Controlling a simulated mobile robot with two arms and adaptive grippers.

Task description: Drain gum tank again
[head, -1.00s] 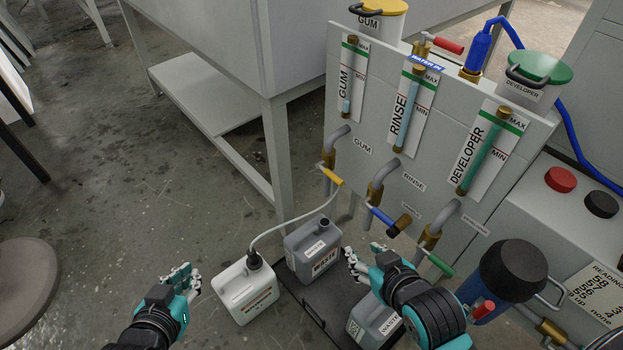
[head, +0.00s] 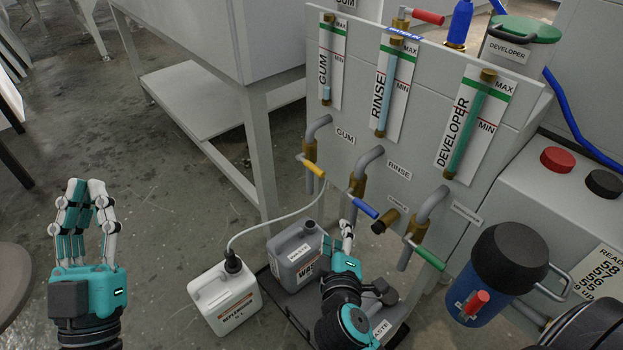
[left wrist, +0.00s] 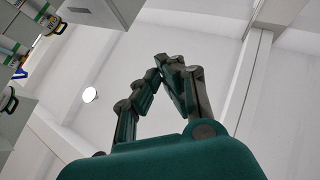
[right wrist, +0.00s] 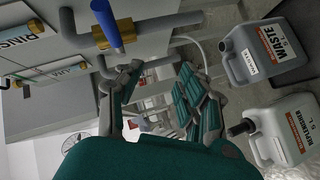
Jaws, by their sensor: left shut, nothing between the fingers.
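The gum drain pipe (head: 317,126) has a yellow-handled valve (head: 313,168) below the low gum gauge (head: 331,65). A white hose (head: 262,226) runs from near that valve to the cap of the white replenisher can (head: 226,297). A grey waste can (head: 299,257) stands beside it; both cans also show in the right wrist view. My left gripper (head: 87,190) is raised at far left, fingers up, shut and empty; its fingertips meet in the left wrist view (left wrist: 172,62). My right gripper (head: 343,238) is open and empty beside the grey can, below the blue-handled rinse valve (head: 364,207); its fingers are apart in the right wrist view (right wrist: 160,78).
The green-handled developer valve (head: 430,257) and a blue cylinder with a black top (head: 497,278) are to the right. A second waste can (head: 384,328) is partly hidden by my right arm.

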